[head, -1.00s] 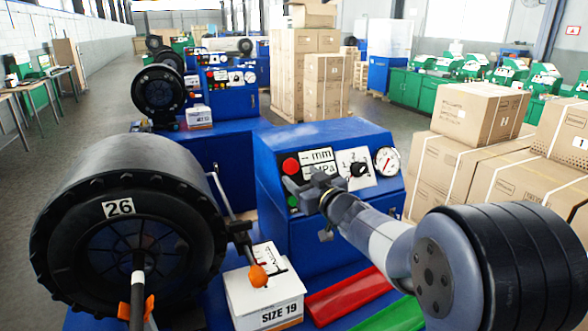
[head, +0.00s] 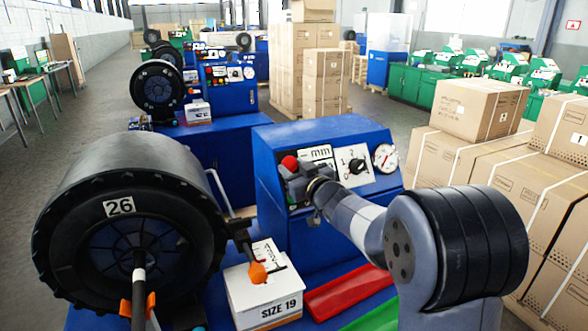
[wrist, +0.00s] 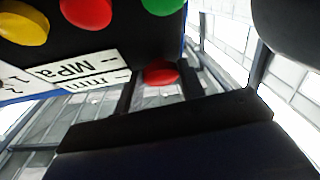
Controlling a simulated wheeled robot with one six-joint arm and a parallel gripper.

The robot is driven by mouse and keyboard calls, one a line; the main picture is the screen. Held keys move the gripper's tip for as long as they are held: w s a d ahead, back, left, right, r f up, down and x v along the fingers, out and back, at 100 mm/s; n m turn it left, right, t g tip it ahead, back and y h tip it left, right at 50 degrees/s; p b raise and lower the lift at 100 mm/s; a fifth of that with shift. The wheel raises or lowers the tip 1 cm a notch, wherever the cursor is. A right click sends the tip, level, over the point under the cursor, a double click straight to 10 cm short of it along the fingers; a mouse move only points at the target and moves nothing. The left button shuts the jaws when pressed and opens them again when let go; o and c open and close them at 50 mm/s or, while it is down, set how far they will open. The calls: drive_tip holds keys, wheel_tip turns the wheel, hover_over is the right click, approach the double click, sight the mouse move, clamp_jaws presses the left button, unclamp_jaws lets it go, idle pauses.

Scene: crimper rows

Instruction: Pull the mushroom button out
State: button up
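The red mushroom button (head: 290,163) is on the front of the blue machine (head: 322,238), left of the "mm" label. My gripper (head: 289,175) is in front of the panel, just below the visible part of the button in the head view, and hides the panel there. The fingers are open and empty. How deep they reach around the button I cannot tell.
The wrist view also shows a flat red button (wrist: 87,11), a yellow one (wrist: 24,22) and a green one (wrist: 162,5). A selector dial (head: 357,166) and gauge (head: 386,157) sit right. A black drum (head: 90,205) and a "SIZE 19" box (head: 262,292) stand left and in front.

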clamp_jaws()
drive_tip(key=shift+s+d+r+p, duration=0.15)
drive_tip(key=shift+s+r+p, duration=0.15)
drive_tip(key=shift+s+r, duration=0.05)
drive_tip(key=o, duration=0.6)
unclamp_jaws()
drive_tip(key=shift+s, duration=0.1)
drive_tip(key=shift+c, duration=0.2)
drive_tip(key=shift+s+d, duration=0.1)
drive_tip(key=b+v, duration=0.2)
drive_tip(key=v, duration=0.8)
drive_tip(key=shift+s, duration=0.3)
drive_tip(key=shift+d, duration=0.1)
